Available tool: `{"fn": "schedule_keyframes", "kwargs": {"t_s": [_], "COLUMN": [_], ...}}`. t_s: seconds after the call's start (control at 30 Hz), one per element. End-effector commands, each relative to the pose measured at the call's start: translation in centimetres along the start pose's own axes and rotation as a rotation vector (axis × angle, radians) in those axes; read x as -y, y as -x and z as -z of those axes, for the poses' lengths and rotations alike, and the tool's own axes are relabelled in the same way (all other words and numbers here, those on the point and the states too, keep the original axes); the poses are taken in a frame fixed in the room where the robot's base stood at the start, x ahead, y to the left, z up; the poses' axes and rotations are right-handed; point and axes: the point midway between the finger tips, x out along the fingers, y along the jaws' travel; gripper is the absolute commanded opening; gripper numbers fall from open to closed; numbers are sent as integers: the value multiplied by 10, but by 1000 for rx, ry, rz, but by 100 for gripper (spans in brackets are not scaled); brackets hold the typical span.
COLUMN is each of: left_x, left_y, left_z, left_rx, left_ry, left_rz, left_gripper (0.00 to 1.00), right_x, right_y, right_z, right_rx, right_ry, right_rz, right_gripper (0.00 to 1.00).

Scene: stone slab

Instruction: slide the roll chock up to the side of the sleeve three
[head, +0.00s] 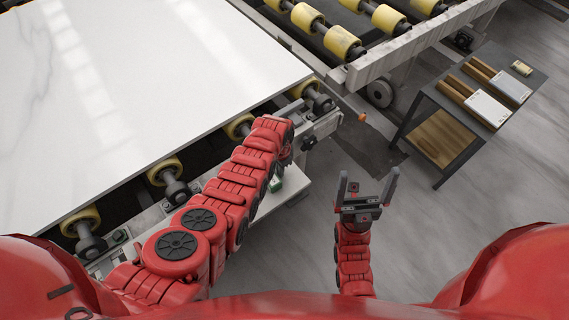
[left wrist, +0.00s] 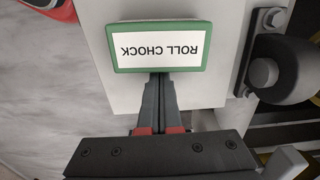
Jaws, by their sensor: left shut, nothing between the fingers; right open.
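The roll chock (left wrist: 130,68) is a green block with a white label, lying on a pale ledge in the left wrist view. A bit of its green shows below my left arm in the head view (head: 276,185). My left gripper (left wrist: 160,78) is shut and empty, its fingertips at the chock's edge; I cannot tell whether they touch. Yellow sleeves (head: 163,170) sit on the rollers along the slab's near edge, another (head: 238,126) partly behind my left arm. No numbers show, so I cannot tell which is sleeve three. My right gripper (head: 367,180) is open and empty over the floor.
A white stone slab (head: 130,75) lies across the rollers. Dark roller ends (left wrist: 263,73) and brackets stand beside the ledge (left wrist: 200,96). A second roller table (head: 400,50) is at the back. A dark side table (head: 440,100) with boards is at right.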

Motion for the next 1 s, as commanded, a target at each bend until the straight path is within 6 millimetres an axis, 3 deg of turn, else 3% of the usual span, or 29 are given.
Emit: {"fn": "schedule_keyframes", "kwargs": {"t_s": [0.6, 0.8, 1.0], "left_x": [0, 0, 1], "left_y": [2, 5, 2], "left_z": [-9, -39, -77], "left_rx": [-1, 0, -1], "left_ry": [-1, 1, 2], "left_rz": [1, 1, 3], "left_gripper": [0, 0, 0], "right_x": [0, -2, -2], "right_y": [-9, -34, -46], "right_z": [2, 6, 8], "right_rx": [0, 0, 0], "right_ry": [0, 0, 0], "right_rz": [0, 0, 0], "right_gripper": [100, 100, 100]}}
